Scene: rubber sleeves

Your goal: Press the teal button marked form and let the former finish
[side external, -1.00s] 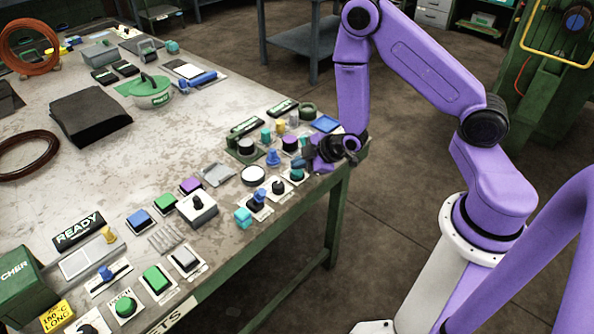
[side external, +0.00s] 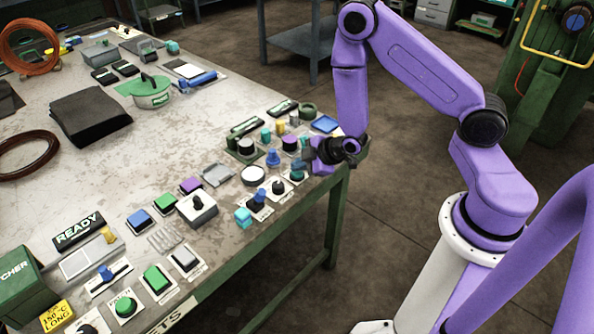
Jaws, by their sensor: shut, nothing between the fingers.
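A small teal-green round button (side external: 297,175) sits on a pale plate near the right edge of the bench, close to my gripper. Its label is too small to read, so I cannot tell whether it is marked form. My gripper (side external: 307,160) is shut and empty, low over the right edge of the bench, just above and right of that button. Its dark wrist hides part of the bench there. I cannot tell whether the fingertips touch anything. No former is clearly identifiable in this view.
Around my gripper are several knobs and buttons, including a purple-topped knob (side external: 290,143), a blue knob (side external: 273,157), a white round button (side external: 253,175) and a black knob (side external: 279,187).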

